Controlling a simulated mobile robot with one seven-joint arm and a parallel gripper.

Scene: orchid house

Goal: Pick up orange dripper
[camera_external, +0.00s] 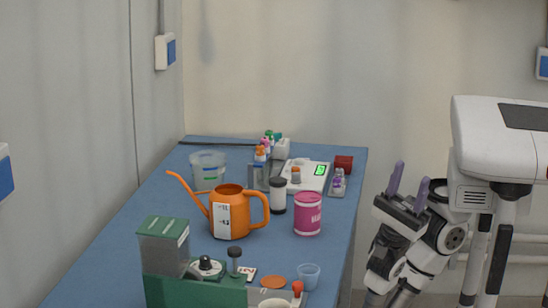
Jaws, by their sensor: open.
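Several small orange parts show, and I cannot tell for certain which is the orange dripper. One is an orange piece (260,153) in a group of coloured tops at the back of the table. Another small orange-topped piece (296,175) is at the white scale (314,182) with a green display. A flat orange disc (273,281) lies near the front. My gripper (412,173) is right of the blue table (170,195), its two purple-grey fingers pointing up, apart and empty. It touches none of these.
An orange watering can (230,217) stands mid-table, with a pink tub (307,214) and a dark-capped white jar (278,196) nearby. A clear tub (208,170) stands behind. A green machine (165,250) and a small cup (308,276) are in front. The table's left side is clear.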

